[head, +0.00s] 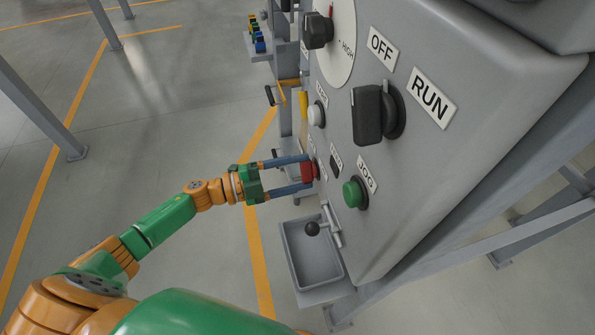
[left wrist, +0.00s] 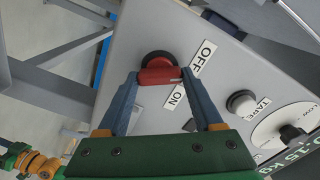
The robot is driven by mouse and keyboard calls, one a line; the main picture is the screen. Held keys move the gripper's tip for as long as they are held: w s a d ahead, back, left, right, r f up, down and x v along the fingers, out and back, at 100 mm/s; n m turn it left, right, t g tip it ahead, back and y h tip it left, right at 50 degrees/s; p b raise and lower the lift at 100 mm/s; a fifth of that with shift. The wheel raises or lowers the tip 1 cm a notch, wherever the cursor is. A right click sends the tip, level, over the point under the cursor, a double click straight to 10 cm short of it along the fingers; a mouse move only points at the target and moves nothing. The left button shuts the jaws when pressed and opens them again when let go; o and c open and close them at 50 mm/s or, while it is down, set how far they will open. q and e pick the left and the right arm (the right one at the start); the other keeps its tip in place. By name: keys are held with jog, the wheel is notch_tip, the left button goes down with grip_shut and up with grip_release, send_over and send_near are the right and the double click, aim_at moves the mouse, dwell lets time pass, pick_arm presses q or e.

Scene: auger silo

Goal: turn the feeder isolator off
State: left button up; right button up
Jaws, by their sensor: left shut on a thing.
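The feeder isolator is a red rotary handle (head: 308,171) low on the grey panel's far side. In the left wrist view the red handle (left wrist: 160,76) sits on a dark round base, with an OFF label (left wrist: 203,57) and an ON label (left wrist: 177,97) beside it. My left gripper (head: 306,172) is shut on the red handle, one blue finger on each side of it. Which label the handle points to, I cannot tell.
On the same panel are a black OFF/RUN selector (head: 368,114), a green JOG button (head: 354,193), a pale TARE button (head: 316,114) and a dial knob (head: 317,30). Below is a grey tray (head: 294,262) beside a ball-ended lever (head: 312,228).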

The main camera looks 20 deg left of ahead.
pick_arm(q)
jog(key=o, duration=1.4)
jog(key=shift+c, duration=0.2)
jog(key=b+v, duration=0.2)
jog(key=v, duration=0.5)
